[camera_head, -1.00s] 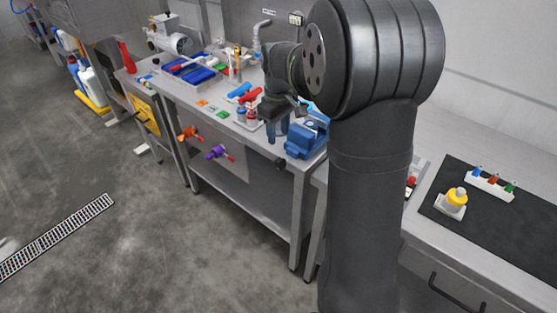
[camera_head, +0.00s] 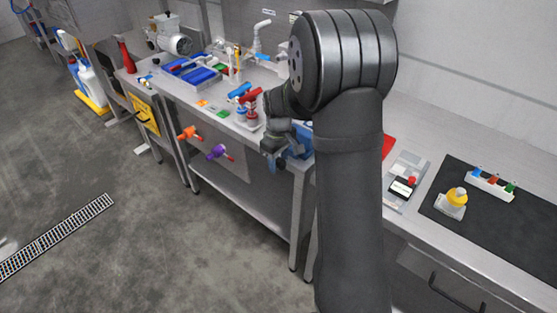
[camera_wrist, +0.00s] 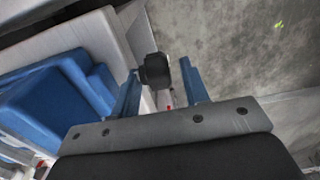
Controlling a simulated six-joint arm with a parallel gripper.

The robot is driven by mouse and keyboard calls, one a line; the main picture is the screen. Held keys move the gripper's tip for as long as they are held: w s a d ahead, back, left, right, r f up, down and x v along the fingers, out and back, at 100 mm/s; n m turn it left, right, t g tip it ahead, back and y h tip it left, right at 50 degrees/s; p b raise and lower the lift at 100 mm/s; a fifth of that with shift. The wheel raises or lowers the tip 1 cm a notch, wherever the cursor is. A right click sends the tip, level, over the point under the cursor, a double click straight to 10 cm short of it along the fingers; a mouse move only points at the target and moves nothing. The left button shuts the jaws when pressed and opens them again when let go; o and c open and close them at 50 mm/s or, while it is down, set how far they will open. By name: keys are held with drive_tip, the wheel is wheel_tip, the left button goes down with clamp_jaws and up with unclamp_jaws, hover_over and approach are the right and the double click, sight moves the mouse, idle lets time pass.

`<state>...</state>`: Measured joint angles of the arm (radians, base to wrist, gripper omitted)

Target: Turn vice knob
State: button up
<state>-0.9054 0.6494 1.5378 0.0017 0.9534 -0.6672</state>
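The blue vice (camera_head: 301,141) sits at the right front corner of the steel bench, partly hidden behind my gripper and arm. In the wrist view its blue body (camera_wrist: 60,95) fills the left side. The vice's black knob (camera_wrist: 157,73) sticks out past the bench edge. My gripper (camera_wrist: 160,70) is open, with one finger on each side of the knob. The knob appears nearer the left finger, and I cannot tell whether they touch. In the head view my gripper (camera_head: 270,152) is at the bench's front edge, and the knob is hidden there.
Orange (camera_head: 188,133) and purple (camera_head: 217,152) valve handles stick out from the bench front. A second counter with a dark mat (camera_head: 500,221) lies right of my arm. The floor in front is clear.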

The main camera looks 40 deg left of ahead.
clamp_jaws()
drive_tip(key=shift+a+h, duration=0.1)
drive_tip(key=shift+h, duration=0.2)
drive_tip(key=h, duration=0.4)
drive_tip(key=shift+a+f+h, duration=0.25)
drive_tip(key=shift+a+h, duration=0.05)
drive_tip(key=h, duration=0.5)
drive_tip(key=shift+a+f, duration=0.15)
drive_tip(key=shift+f, duration=0.1)
drive_tip(key=shift+h, duration=0.4)
drive_tip(key=shift+o, duration=0.4)
unclamp_jaws()
